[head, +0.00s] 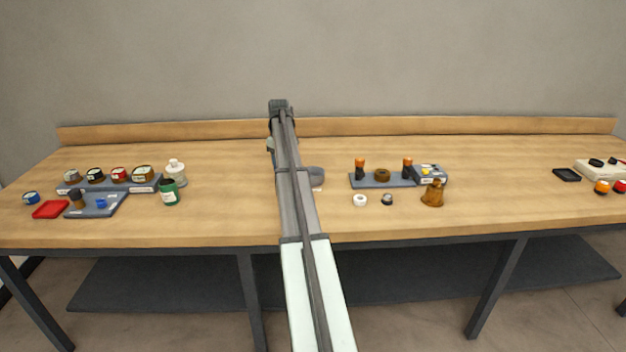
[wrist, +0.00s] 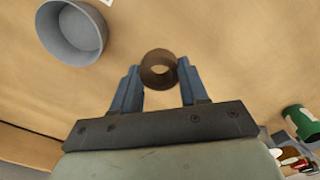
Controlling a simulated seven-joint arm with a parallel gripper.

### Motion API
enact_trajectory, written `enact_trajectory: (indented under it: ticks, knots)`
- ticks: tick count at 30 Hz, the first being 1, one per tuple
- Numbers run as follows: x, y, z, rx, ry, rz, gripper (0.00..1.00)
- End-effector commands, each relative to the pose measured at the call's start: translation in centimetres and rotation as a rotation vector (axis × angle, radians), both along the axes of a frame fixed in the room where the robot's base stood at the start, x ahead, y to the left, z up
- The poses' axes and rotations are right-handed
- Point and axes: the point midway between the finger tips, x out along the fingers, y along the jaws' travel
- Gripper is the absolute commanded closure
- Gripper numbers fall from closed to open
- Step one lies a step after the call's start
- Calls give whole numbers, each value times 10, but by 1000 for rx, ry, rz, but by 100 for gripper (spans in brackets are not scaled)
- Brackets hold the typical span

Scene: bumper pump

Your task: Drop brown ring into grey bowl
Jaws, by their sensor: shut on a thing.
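My gripper (wrist: 158,78) is shut on a brown ring (wrist: 146,76), held between its two blue-grey fingertips in the wrist view. The ring's hole shows the tabletop through it. The grey bowl (wrist: 72,30) is at the upper left of the wrist view, apart from the ring, and it looks empty. In the head view the bowl (head: 316,176) stands right beside my arm, which partly hides it. My fingers and the held ring are hidden behind my arm there.
A grey base with orange-topped posts and another brown ring (head: 382,175) lies right of the bowl. A white ring (head: 360,200) and a brass-coloured piece (head: 433,193) are nearby. A green jar (head: 169,193) and white bottle (head: 175,172) stand left. Table between is clear.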

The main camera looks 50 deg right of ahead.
Motion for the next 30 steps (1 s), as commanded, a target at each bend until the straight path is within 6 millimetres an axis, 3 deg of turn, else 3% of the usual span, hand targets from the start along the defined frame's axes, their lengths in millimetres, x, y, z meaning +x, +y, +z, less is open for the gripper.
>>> enact_trajectory:
  ticks: [1,6,12,20,30]
  knots:
    - [-3,-25,4,0,0,-5,85]
    - [-21,-80,13,0,0,-4,85]
    - [-38,-121,20,0,0,-1,85]
    - [-46,-136,20,0,0,0,85]
    - [-46,-135,-3,0,0,0,85]
